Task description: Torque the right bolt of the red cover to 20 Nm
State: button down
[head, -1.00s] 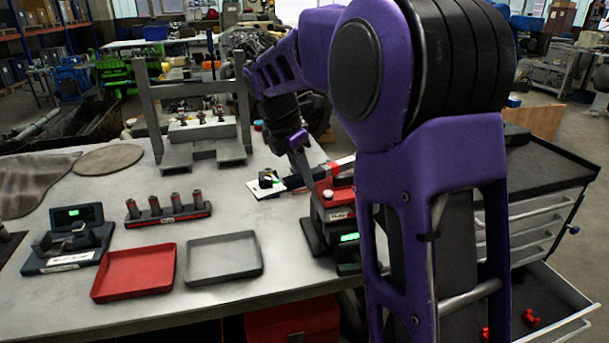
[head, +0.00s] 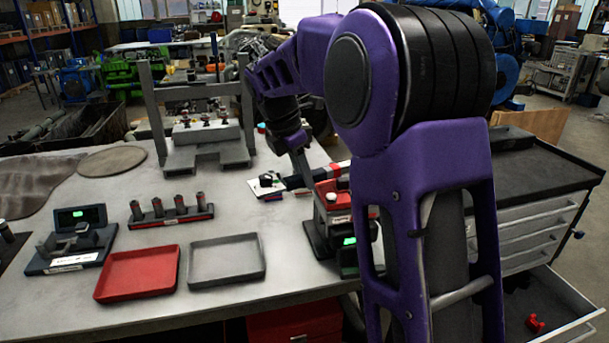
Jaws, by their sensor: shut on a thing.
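My gripper (head: 302,172) is at the table's right part, pointing down. It is shut on a long tool with dark and red sections (head: 331,171), seen small and partly hidden by my arm. A red block with a pale round top piece (head: 331,196) sits on a dark stand just below and right of the gripper; it may be the red cover, but I cannot tell its bolts apart. A white plate with a black knob (head: 265,182) lies left of the tool's dark end. Whether the tool touches a bolt is not visible.
A red tray (head: 136,273) and a grey tray (head: 227,262) lie at the front. A rack of several dark cylinders (head: 171,213), a device with a green display (head: 80,240) and a grey press frame (head: 207,153) stand on the table. An open drawer (head: 560,318) is at right.

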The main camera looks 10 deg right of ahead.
jog(key=shift+w+r, duration=0.1)
jog(key=shift+w, duration=0.05)
jog(key=shift+w+a, duration=0.15)
jog(key=shift+w, duration=0.25)
jog(key=shift+w+m, duration=0.1)
jog(key=shift+m, duration=0.2)
jog(key=shift+w, duration=0.35)
jog(key=shift+m, duration=0.3)
jog(key=shift+w+a+m+g, duration=0.1)
jog(key=shift+w+m+g, duration=0.2)
jog(key=shift+w, duration=0.15)
jog(key=shift+w, duration=0.1)
jog(key=shift+w+m, duration=0.3)
